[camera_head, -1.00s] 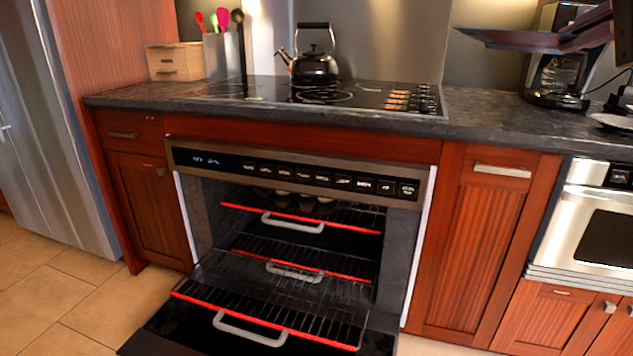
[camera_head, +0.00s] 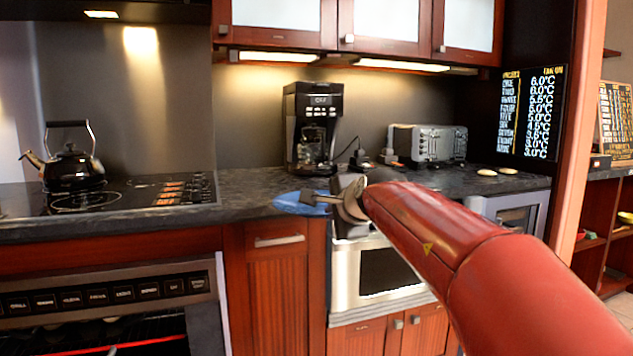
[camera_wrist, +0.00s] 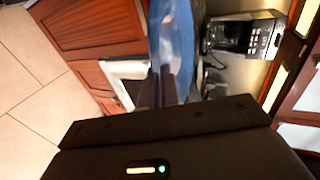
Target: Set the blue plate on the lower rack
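The blue plate (camera_head: 290,203) shows in the head view in front of the counter edge, below the coffee maker. My gripper (camera_head: 330,199) is at its right side, with a grey finger across its top. In the wrist view the plate (camera_wrist: 172,35) runs away from between the dark fingers of my gripper (camera_wrist: 163,88), which look shut on its rim; the contact itself is hard to see. The open oven (camera_head: 110,310) is at the lower left of the head view. Only one red-edged rack (camera_head: 120,346) shows there; the lower rack is out of view.
A kettle (camera_head: 72,165) stands on the cooktop. The coffee maker (camera_head: 313,125) and a toaster (camera_head: 432,146) stand at the back of the counter. A steel microwave drawer (camera_head: 385,270) is below the counter, right of a wooden cabinet (camera_head: 280,280).

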